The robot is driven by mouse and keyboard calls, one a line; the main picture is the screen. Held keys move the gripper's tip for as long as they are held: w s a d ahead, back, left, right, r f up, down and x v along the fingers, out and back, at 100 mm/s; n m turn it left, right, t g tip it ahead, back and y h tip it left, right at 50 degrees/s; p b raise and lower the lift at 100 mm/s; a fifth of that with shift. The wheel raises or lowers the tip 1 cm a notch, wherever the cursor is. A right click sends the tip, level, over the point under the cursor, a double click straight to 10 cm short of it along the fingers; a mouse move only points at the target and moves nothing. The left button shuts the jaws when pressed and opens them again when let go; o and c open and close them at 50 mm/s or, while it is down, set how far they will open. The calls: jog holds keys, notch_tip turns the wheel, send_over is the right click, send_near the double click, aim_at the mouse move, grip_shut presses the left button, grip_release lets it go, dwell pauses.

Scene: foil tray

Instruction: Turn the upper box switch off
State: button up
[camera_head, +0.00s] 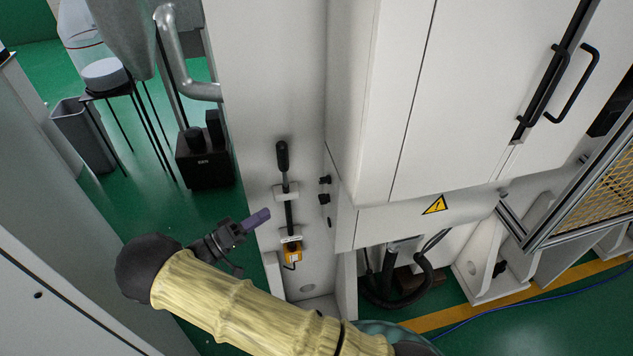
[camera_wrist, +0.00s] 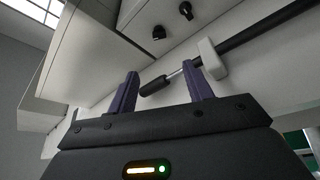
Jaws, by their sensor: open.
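Two small black knobs sit one above the other on the narrow side face of the white cabinet. These are the upper knob (camera_head: 325,180) and the lower knob (camera_head: 324,198). The wrist view shows both, one at the top (camera_wrist: 186,10) and one lower left (camera_wrist: 159,32). I cannot tell whether either is on or off. My gripper (camera_head: 257,218) is left of and below the knobs in the head view, apart from them. In the wrist view its purple fingers (camera_wrist: 161,70) are open, with nothing held between them.
A black-handled lever (camera_head: 283,157) on a rod runs down the white panel, through a bracket (camera_head: 286,190), to an orange box (camera_head: 292,253). Its handle (camera_wrist: 155,87) appears behind the finger gap in the wrist view. Black door handles (camera_head: 572,85) project at right.

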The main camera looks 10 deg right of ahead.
aim_at(323, 180)
jog(key=p+x, duration=0.6)
jog(key=x, duration=1.1)
jog(key=shift+d, duration=0.1)
jog(key=shift+c, duration=0.2)
jog(key=c, duration=0.9)
